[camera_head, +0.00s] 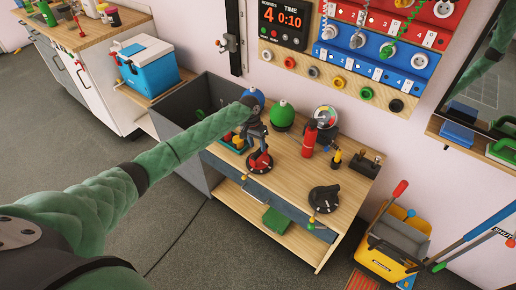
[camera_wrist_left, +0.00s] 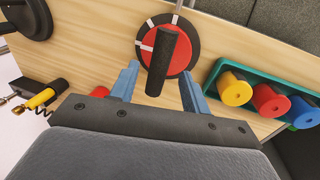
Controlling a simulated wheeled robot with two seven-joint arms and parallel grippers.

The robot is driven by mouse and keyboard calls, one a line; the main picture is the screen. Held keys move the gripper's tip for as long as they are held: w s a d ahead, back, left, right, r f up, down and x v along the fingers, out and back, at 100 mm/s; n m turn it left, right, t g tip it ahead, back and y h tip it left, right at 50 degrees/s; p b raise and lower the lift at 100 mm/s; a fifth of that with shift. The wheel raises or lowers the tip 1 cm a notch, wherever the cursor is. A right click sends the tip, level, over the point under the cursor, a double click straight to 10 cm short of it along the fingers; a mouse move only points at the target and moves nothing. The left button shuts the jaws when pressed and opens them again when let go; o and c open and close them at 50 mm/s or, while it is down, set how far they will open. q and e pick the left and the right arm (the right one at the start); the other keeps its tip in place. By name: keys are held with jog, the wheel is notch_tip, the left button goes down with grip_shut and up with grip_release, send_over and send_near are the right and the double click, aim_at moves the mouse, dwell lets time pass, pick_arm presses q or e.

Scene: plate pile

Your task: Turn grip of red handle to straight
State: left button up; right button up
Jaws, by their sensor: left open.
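The red handle (camera_head: 260,163) is a round red dial with a black rim on the wooden bench. In the left wrist view it shows as a red disc (camera_wrist_left: 181,59) with white marks. Its black bar-shaped grip (camera_wrist_left: 168,60) runs nearly up and down the picture there, leaning slightly. My left gripper (camera_head: 257,146) is just above the dial. In the left wrist view its blue fingers (camera_wrist_left: 158,76) are open, one on each side of the grip, with gaps visible. Contact does not show. My right gripper is out of view.
A black dial (camera_head: 323,199) sits on the bench's front right. A red bottle (camera_head: 309,140), a green dome (camera_head: 282,119) and a gauge (camera_head: 325,117) stand behind the red handle. A teal tray (camera_wrist_left: 215,66) with yellow, red and blue pegs is close beside it.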

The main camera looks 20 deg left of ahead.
pick_arm(q)
jog(key=shift+s+d+f+p, duration=0.1)
jog(key=shift+d+f+p, duration=0.1)
jog(key=shift+f, duration=0.6)
jog(key=shift+d+f+p, duration=0.1)
jog(key=shift+f+p, duration=0.05)
jog(key=shift+f, duration=0.65)
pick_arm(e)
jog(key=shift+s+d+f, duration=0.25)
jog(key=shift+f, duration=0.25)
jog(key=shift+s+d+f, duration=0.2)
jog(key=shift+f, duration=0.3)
pick_arm(q)
jog(key=c, duration=1)
